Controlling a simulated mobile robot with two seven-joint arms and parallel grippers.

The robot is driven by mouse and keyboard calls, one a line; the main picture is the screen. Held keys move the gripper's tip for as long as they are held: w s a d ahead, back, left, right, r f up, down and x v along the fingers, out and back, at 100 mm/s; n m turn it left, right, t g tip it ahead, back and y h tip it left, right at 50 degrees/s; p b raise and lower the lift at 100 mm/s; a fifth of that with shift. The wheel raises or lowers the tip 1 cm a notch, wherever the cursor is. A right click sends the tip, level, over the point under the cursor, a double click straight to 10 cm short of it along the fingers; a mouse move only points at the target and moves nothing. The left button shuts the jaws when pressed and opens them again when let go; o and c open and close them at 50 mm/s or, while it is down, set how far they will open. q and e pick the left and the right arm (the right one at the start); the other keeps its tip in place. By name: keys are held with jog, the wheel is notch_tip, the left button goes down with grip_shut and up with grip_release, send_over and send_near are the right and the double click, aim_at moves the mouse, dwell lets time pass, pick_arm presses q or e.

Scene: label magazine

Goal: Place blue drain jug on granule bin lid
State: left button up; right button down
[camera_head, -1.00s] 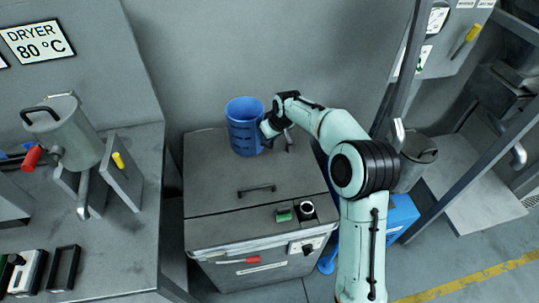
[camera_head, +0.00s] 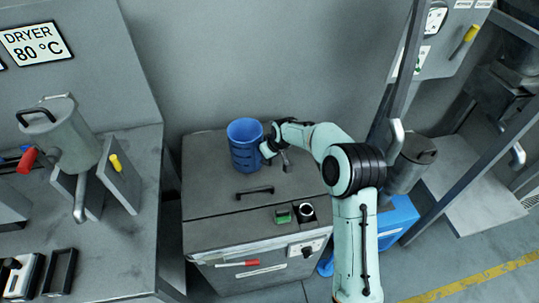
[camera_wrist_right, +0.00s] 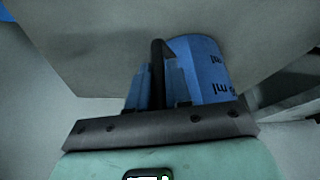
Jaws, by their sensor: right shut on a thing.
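The blue drain jug (camera_head: 244,150) is upright over the back part of the granule bin lid (camera_head: 215,195) in the head view. Whether its base touches the lid I cannot tell. My right gripper (camera_head: 271,147) is shut on the jug at its right side. My left gripper is not in view.
The lid has a dark handle (camera_head: 255,192) in front of the jug. A green item (camera_head: 283,216) and a round cup-like part (camera_head: 306,210) are at the bin's front right. The dryer bench (camera_head: 125,245) stands to the left, and a wall rises behind.

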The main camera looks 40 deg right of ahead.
jog(key=c, duration=1.1)
grip_release()
jog(key=shift+o, duration=0.2)
jog(key=shift+r, duration=0.25)
jog(key=v, duration=1.1)
jog(key=shift+s+r, duration=0.25)
jog(key=shift+p, duration=0.3)
